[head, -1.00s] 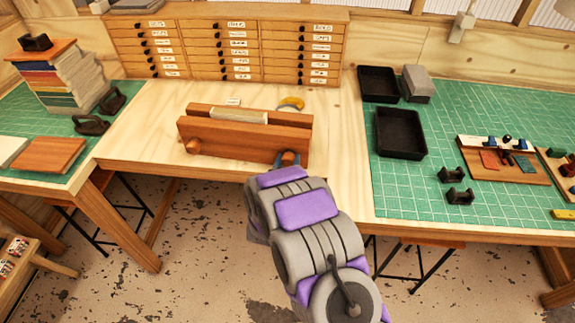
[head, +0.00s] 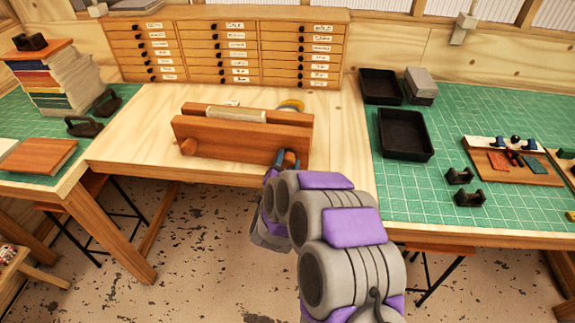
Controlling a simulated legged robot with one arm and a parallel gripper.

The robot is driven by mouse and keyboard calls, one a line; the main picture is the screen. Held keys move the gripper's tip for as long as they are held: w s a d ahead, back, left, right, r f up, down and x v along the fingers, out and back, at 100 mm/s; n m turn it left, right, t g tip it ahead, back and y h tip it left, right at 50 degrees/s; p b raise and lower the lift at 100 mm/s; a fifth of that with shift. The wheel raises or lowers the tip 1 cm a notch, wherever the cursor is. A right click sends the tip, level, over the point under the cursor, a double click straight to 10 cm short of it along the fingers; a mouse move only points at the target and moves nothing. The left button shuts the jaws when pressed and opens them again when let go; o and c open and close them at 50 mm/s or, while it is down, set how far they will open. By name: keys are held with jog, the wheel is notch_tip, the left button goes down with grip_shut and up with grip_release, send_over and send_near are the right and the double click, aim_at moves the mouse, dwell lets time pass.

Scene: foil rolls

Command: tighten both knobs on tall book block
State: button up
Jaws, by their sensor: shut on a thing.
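A wooden press (head: 240,140) stands on the pale wooden table. A pale book block (head: 236,113) is clamped between its two boards, its top edge showing. The left knob (head: 188,146) sticks out of the front board and is free. My gripper (head: 287,160) is at the right end of the front board, shut on the right knob, which is mostly hidden by the fingers. My grey and purple arm reaches up from the lower right.
A drawer cabinet (head: 232,52) stands behind the press. A yellow ring-like thing (head: 291,105) lies close behind the press. Black trays (head: 404,134) rest on the green mat at right. A book stack (head: 55,85) stands at left. The table left of the press is clear.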

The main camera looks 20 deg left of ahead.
jog(key=shift+s+f, duration=0.15)
jog(key=shift+f, duration=0.3)
jog(key=o, duration=0.7)
jog(key=shift+o, duration=1.4)
jog(key=shift+a+r, duration=0.1)
jog(key=shift+a, duration=0.05)
jog(key=shift+o, duration=0.3)
jog(key=shift+r, duration=0.1)
jog(key=shift+r, duration=0.1)
jog(key=shift+s+d, duration=0.2)
jog(key=s+d+p, duration=0.2)
jog(key=s+p, duration=0.2)
jog(key=s, duration=1.2)
jog(key=shift+s, duration=0.25)
